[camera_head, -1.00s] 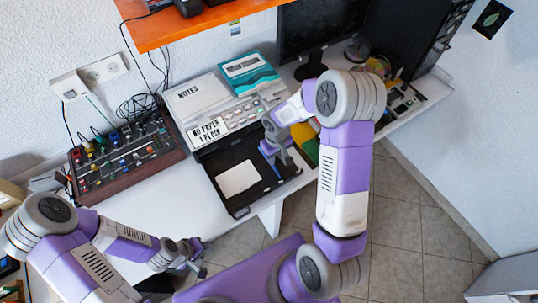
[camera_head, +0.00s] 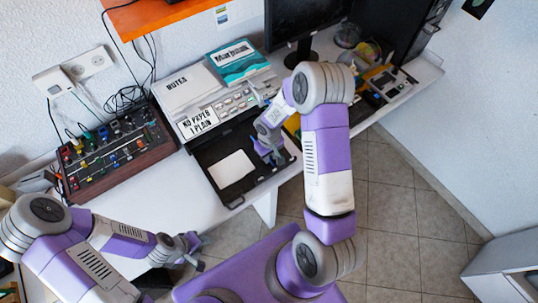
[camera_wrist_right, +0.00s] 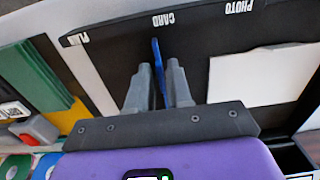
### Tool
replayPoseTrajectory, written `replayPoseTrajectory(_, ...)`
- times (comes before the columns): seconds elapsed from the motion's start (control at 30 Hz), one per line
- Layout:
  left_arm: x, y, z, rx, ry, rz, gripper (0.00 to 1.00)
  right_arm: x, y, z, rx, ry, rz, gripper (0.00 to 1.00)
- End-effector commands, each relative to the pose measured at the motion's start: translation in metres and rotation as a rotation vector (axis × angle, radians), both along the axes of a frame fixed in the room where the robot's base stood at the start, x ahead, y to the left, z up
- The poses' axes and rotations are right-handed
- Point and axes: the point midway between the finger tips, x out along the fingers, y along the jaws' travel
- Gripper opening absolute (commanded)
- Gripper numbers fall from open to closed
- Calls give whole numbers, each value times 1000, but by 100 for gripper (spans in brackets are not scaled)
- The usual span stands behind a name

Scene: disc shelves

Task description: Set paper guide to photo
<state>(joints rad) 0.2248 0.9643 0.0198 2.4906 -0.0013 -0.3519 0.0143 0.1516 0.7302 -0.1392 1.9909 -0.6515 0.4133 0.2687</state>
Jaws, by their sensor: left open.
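The printer's black paper tray (camera_head: 204,179) is pulled out, with a white sheet (camera_head: 231,169) in it. In the right wrist view the tray's edge (camera_wrist_right: 110,30) carries the labels CARD and PHOTO, and a partly cut-off one at the left. The blue paper guide (camera_wrist_right: 156,55) stands near CARD, left of PHOTO. My right gripper (camera_head: 272,157) is low at the tray's right part. In the wrist view its fingers (camera_wrist_right: 158,82) straddle the guide; a grip on both sides is not clear. My left gripper (camera_head: 190,249) is open and empty, away from the tray.
The printer's panel (camera_head: 198,119) reads NO PAPER 1 PLAIN. Notes (camera_head: 188,88) and a teal manual (camera_head: 237,62) lie on top. A mixer (camera_head: 115,155) stands at left, a monitor (camera_head: 303,22) behind. Yellow and green items (camera_wrist_right: 35,75) lie beside the tray.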

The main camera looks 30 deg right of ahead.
Motion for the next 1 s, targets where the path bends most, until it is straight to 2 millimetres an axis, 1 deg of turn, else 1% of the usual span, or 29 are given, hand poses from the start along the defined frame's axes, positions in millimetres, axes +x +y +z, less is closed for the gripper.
replayPoseTrajectory(0.03,0,0,0,0,0,0,43,0,0,0,0,0,0,12)
replayPoseTrajectory(0.1,0,0,0,0,0,0,43,0,0,0,0,0,0,1)
replayPoseTrajectory(0.13,0,0,0,0,0,0,43,0,0,0,0,0,0,0)
replayPoseTrajectory(1.0,0,0,0,0,0,0,43,0,0,0,0,0,0,0)
